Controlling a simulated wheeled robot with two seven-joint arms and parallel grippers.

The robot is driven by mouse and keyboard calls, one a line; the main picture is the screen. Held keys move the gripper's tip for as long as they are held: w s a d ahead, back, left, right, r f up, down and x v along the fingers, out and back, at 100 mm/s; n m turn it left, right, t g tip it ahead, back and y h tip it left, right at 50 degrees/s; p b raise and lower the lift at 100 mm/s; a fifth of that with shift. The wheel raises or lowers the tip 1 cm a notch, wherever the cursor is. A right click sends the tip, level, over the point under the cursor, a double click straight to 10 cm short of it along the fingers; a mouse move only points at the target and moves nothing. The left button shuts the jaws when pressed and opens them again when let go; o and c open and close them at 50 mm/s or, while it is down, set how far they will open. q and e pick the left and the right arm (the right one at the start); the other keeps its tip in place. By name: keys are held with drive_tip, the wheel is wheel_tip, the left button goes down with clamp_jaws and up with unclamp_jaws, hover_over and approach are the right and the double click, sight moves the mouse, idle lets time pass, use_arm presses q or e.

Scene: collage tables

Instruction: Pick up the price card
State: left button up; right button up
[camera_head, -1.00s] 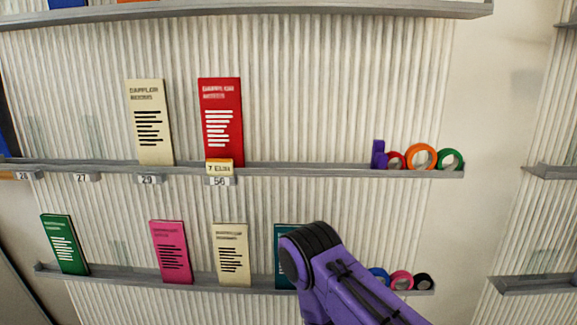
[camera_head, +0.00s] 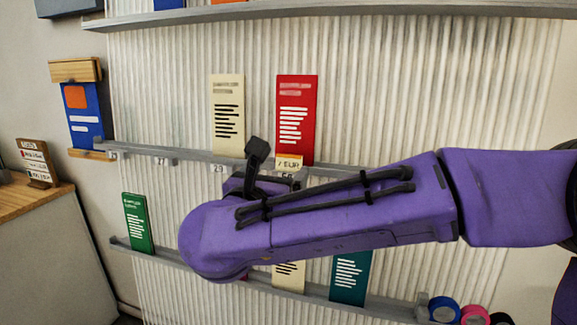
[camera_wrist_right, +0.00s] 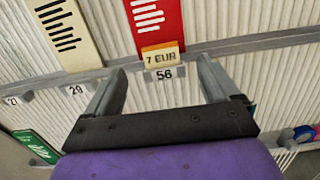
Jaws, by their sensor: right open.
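The price card (camera_head: 289,162) is a small cream and orange card reading "7 EUR". It stands at the shelf's front edge, before the red booklet (camera_head: 296,115) and above the label 56. In the right wrist view the price card (camera_wrist_right: 161,57) lies ahead of and between the open fingers of my right gripper (camera_wrist_right: 160,85), apart from both. In the head view my right gripper (camera_head: 262,165) is at the middle shelf, mostly hidden by my purple arm. My left gripper is not in view.
The middle shelf (camera_head: 190,151) also holds a cream booklet (camera_head: 228,112). The lower shelf (camera_head: 170,256) holds a green booklet (camera_head: 137,222), a teal one (camera_head: 350,277) and tape rolls (camera_head: 443,308). A counter (camera_head: 30,205) stands at left.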

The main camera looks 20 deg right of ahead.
sight(289, 161)
drive_tip(key=p+x, duration=0.3)
drive_tip(key=x, duration=0.4)
drive_tip(key=shift+w+d, duration=0.25)
drive_tip(key=shift+w, duration=0.05)
drive_tip(key=shift+w+d+f, duration=0.15)
drive_tip(key=shift+w+f, duration=0.05)
drive_tip(key=shift+s, duration=0.1)
drive_tip(key=c, duration=1)
